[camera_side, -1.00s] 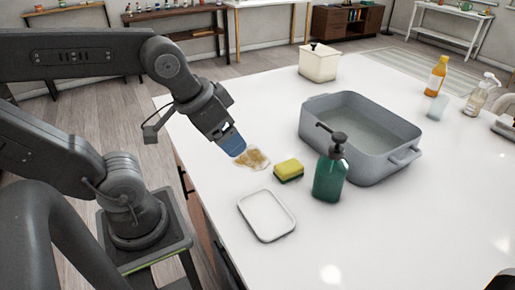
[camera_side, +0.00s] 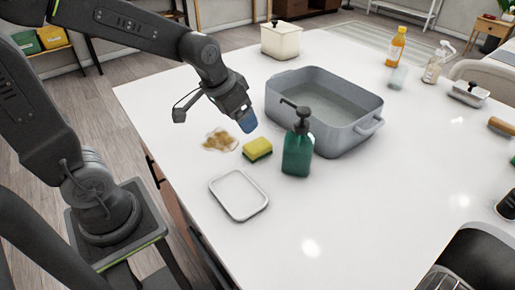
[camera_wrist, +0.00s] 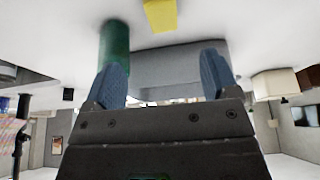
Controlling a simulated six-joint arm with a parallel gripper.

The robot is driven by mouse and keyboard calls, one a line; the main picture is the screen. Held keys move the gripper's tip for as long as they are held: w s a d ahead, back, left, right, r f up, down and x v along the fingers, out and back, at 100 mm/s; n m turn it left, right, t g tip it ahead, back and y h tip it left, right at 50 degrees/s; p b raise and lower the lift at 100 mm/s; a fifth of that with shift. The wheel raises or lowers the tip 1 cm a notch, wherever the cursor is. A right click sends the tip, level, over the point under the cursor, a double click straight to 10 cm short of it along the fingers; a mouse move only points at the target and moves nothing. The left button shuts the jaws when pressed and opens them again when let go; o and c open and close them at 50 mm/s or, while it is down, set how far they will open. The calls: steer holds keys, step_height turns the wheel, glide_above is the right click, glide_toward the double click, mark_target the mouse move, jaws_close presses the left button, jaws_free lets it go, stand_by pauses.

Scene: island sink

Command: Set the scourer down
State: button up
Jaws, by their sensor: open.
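The yellow and green scourer (camera_side: 257,149) lies on the white counter, between a brown stain (camera_side: 220,140) and a green pump bottle (camera_side: 298,150). My gripper (camera_side: 249,123) is open and empty, a little above and behind the scourer in the side view, close to the grey basin's left end. In the wrist view the gripper's blue fingers (camera_wrist: 164,80) are spread with nothing between them. The scourer's yellow face (camera_wrist: 160,14) shows at the top edge there, beyond the fingers and partly cut off.
A flat white tray (camera_side: 239,212) lies empty in front of the scourer. The grey basin (camera_side: 352,140) stands behind the pump bottle. A cream lidded container (camera_side: 281,43) stands at the back. The front right counter is mostly clear.

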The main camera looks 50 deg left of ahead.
mark_target(257, 144)
steer(key=x, duration=0.8)
steer(key=shift+w+f, duration=0.1)
steer(key=shift+f, duration=0.05)
steer(key=shift+w+x, duration=0.25)
steer(key=shift+x, duration=2.4)
steer(key=shift+a, duration=0.1)
steer(key=shift+c, duration=0.3)
